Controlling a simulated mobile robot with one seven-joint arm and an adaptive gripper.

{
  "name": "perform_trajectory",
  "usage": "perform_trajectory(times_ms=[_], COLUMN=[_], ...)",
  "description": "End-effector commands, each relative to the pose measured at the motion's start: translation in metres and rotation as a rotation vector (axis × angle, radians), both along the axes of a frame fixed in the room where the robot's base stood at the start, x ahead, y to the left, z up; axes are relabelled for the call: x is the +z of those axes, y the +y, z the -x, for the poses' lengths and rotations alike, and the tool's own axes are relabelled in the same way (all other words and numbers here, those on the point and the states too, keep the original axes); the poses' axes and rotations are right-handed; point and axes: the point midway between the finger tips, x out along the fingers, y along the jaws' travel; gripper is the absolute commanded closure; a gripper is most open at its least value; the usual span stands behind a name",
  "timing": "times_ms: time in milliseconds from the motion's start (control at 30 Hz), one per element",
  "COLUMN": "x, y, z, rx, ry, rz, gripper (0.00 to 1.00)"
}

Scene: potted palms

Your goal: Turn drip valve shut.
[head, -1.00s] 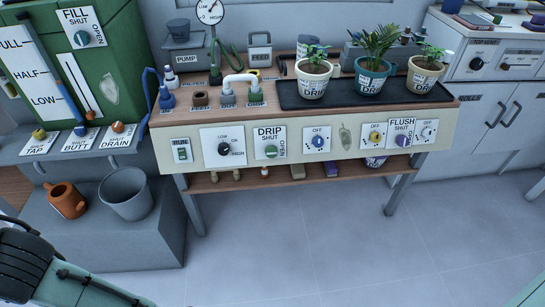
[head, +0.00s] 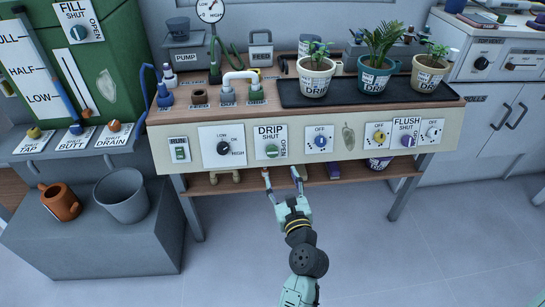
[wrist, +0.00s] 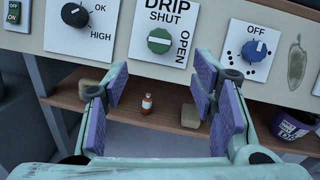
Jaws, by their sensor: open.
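The drip valve is a round green knob (head: 271,151) on a white plate (head: 272,134) marked DRIP, SHUT and OPEN, on the bench's front panel. My gripper (head: 283,175) is open and empty, below and in front of the knob. In the wrist view its purple-padded fingers (wrist: 163,95) are spread apart beneath the plate, not touching the knob.
A black low/OK/high dial (head: 223,148) sits left of the valve and a blue knob (head: 320,141) right of it. A lower shelf (head: 222,183) holds a small bottle (wrist: 147,104) and blocks. Potted palms (head: 376,60) stand on a black tray (head: 300,95) above. Floor in front is clear.

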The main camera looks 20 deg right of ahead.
Motion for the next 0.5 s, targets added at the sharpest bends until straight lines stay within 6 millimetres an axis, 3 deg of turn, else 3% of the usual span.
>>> perform_trajectory(times_ms=[500], x=[0.003], y=[-0.016], z=[-0.084], rx=[0.001], ry=[-0.002], rz=[0.001], gripper=[0.48])
